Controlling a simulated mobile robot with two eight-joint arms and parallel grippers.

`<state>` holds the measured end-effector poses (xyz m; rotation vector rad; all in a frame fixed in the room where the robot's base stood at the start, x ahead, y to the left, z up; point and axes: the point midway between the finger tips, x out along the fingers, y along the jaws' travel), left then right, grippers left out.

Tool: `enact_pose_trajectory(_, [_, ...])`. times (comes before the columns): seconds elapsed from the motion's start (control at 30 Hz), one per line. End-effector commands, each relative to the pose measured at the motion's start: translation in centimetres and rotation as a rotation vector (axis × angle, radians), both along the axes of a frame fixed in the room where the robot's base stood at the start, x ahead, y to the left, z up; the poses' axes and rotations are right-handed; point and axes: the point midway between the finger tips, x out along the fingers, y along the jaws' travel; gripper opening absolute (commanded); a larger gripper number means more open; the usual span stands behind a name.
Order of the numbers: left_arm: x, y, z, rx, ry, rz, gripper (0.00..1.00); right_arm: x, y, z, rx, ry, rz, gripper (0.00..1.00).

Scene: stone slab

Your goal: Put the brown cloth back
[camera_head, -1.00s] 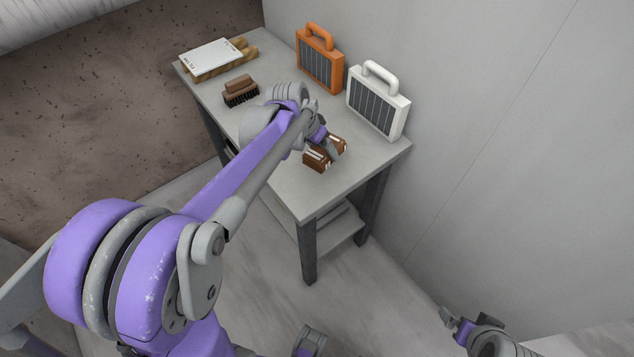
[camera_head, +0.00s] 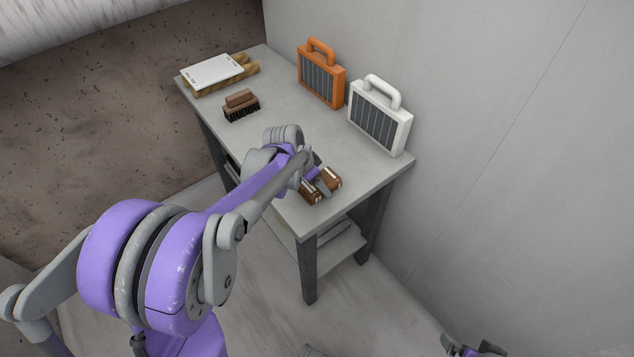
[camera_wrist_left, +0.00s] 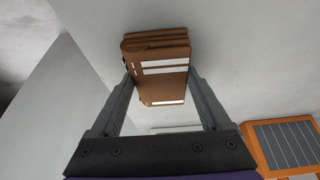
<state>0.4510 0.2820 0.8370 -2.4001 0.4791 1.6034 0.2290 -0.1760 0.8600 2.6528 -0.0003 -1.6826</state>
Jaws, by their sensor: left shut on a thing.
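The brown cloth (camera_head: 331,180) is folded, with white stripes, and is at the near right end of the grey table. My left gripper (camera_head: 321,184) is shut on it. In the left wrist view the cloth (camera_wrist_left: 158,56) sits between the two fingers of the left gripper (camera_wrist_left: 162,82), with folded layers at its top. I cannot tell whether the cloth touches the tabletop. My right gripper (camera_head: 472,350) is at the bottom edge of the head view, far from the table and partly cut off. Its finger opening is not clear.
A wall stands behind the cases. The table's middle is clear.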

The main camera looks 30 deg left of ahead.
Motion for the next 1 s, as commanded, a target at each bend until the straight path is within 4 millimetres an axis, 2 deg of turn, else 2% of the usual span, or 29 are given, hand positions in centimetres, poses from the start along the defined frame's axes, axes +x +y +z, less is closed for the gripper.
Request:
enact_pose_trajectory(0.3, [0.0, 0.0, -0.3, 0.0, 0.0, 0.0, 0.36, 0.0, 0.0, -0.2, 0.0, 0.001, 0.0, 1.0])
enact_pose_trajectory(0.33, [0.0, 0.0, -0.3, 0.0, 0.0, 0.0, 0.84, 0.0, 0.0, -0.2, 0.0, 0.001, 0.0, 1.0])
enact_pose_trajectory(0.43, [0.0, 0.0, -0.2, 0.0, 0.0, 0.0, 1.0, 0.0, 0.0, -0.1, 0.0, 0.0, 0.0, 1.0])
enact_pose_trajectory(0.77, [-0.1, 0.1, 0.4, 0.001, 0.0, 0.001, 1.0, 0.0, 0.0, 0.1, 0.0, 0.0, 0.0, 1.0])
enact_pose_trajectory(0.87, [-0.6, 0.3, 1.7, 0.001, 0.0, 0.0, 1.0, 0.0, 0.0, 0.3, 0.0, -0.001, 0.0, 1.0])
enact_pose_trajectory(1.0, [-1.7, 0.7, 4.5, 0.001, -0.001, 0.003, 1.0, 0.1, 0.0, 0.7, 0.0, -0.003, 0.0, 1.0])
